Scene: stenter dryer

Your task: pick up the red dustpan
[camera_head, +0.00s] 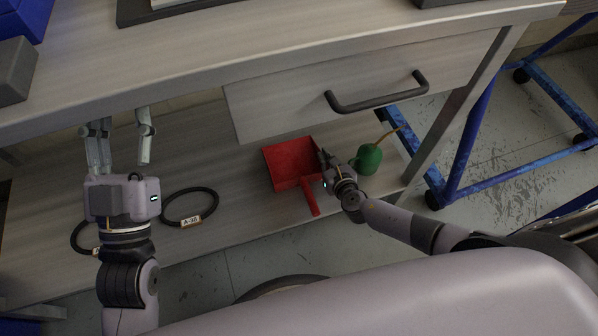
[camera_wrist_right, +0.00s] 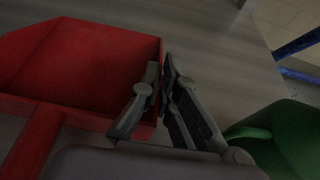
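The red dustpan (camera_head: 287,162) is on the lower shelf under the drawer, its handle (camera_head: 310,197) pointing toward me. In the right wrist view its pan (camera_wrist_right: 85,65) fills the upper left. My right gripper (camera_head: 324,160) is at the pan's right side wall. In the wrist view its fingertips (camera_wrist_right: 162,72) are close together, one on each side of that wall, closed on it. I cannot tell if the pan is clear of the shelf. My left gripper (camera_head: 120,135) is open and empty over the left of the shelf, its fingers apart.
A green oil can (camera_head: 369,159) with a thin spout stands just right of my right gripper. A black cable loop with a tag (camera_head: 190,221) lies left of the dustpan. The drawer (camera_head: 370,85) and workbench top (camera_head: 250,50) hang over the shelf. A blue frame (camera_head: 470,140) stands right.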

